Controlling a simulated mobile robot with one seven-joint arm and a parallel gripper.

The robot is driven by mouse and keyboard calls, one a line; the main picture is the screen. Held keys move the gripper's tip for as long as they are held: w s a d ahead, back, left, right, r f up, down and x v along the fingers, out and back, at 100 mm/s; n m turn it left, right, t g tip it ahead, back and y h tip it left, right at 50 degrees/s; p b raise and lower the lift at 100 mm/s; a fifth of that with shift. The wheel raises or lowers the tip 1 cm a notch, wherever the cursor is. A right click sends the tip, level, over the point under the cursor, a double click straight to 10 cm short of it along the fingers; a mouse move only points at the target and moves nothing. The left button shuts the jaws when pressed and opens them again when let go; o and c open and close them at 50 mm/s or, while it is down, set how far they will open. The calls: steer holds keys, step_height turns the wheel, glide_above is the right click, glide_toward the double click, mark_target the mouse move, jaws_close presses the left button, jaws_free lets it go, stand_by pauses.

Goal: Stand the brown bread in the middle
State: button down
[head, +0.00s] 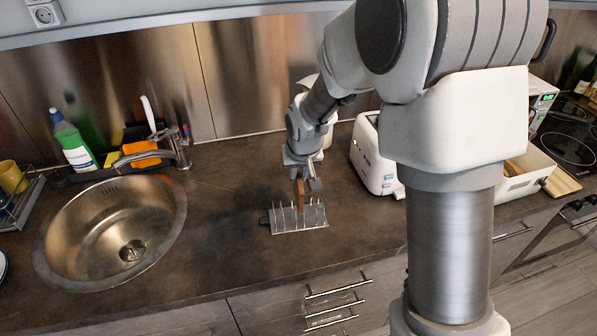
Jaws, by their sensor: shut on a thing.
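The brown bread (300,197) is a narrow upright brown piece in my gripper (304,186). My gripper points down and is shut on it. The bread is over the middle of a small silvery metal rack (299,223) with several thin upright prongs. The rack lies on the dark countertop in the head view. The bread's lower end is among or just behind the prongs; I cannot tell whether it touches the rack's base.
A white toaster (372,160) stands to the right of the rack. The counter (225,200) between sink and rack is clear.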

steer(key=shift+f+b, duration=2.45)
steer(key=shift+f, duration=0.7)
steer(key=c, duration=0.8)
jaws_free()
steer(key=p+v, duration=0.1)
steer(key=v, duration=1.6)
steer(key=shift+s+r, duration=0.1)
steer(key=shift+r, duration=0.1)
